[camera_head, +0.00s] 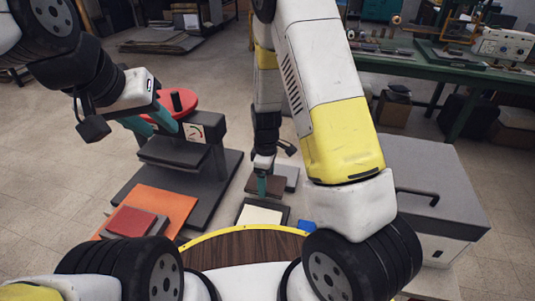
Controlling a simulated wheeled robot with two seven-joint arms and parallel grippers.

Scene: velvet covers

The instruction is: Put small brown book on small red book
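The small red book (132,222) lies flat on a larger orange cover (167,203) at the lower left. A small dark brown book (277,185) lies on a grey cover (291,173) near the centre. My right gripper (262,187) points down at the brown book, its teal fingertips at or just over it; I cannot tell whether it touches or grips it. The fingers overlap in this view, so their gap is hidden. My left gripper (151,125) is open and empty, its teal fingers apart, above the black stand near the red disc.
A black device with a dial (194,131) and a red disc (177,101) stands behind the books. A cream book (260,216) on a dark cover lies in front of the brown book. A blue item (307,227) lies beside it. A grey cabinet (425,185) stands at right.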

